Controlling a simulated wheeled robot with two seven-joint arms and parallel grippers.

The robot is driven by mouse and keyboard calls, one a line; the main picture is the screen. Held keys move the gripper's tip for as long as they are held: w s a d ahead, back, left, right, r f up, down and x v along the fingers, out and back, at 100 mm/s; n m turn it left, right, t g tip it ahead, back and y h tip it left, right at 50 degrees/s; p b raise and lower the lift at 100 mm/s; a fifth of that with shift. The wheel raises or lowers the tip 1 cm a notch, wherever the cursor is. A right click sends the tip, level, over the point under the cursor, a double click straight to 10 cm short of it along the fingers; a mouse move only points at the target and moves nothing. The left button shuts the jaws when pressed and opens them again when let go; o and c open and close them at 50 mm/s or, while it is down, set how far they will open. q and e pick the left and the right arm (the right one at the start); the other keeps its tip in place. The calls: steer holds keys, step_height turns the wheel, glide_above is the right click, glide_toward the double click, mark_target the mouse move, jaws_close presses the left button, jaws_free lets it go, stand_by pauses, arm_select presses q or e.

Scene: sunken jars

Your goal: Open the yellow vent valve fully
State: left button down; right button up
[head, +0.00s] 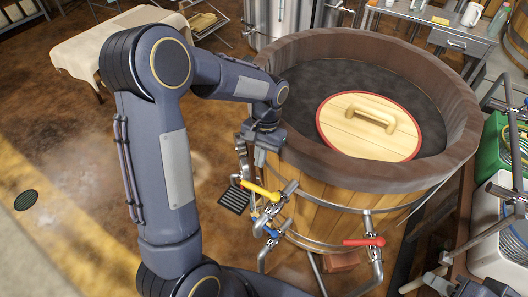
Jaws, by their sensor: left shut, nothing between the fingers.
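The yellow valve handle (260,189) is a lever on a metal pipe fitting at the left front side of the big wooden vat (345,195). It points left, away from the fitting at its right end. My left gripper (260,158) is just above the handle, close to the vat's rim, and is shut with nothing in it. It looks apart from the handle, but the exact gap is hard to judge.
A blue handle (271,232) sits below the yellow one, and a red handle (365,241) lies to the right on the same vat. A round wooden lid (350,138) with a grip rests inside the vat. Pipes and a green crate (492,145) crowd the right. Floor is open at left.

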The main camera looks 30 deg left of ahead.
mark_target(260, 191)
arm_select(q)
steer(key=x, duration=0.6)
arm_select(e)
steer(key=shift+r, duration=0.2)
arm_select(q)
steer(key=shift+s+f, duration=0.1)
arm_select(e)
steer(key=shift+w+a, duration=0.1)
steer(key=shift+a, duration=0.05)
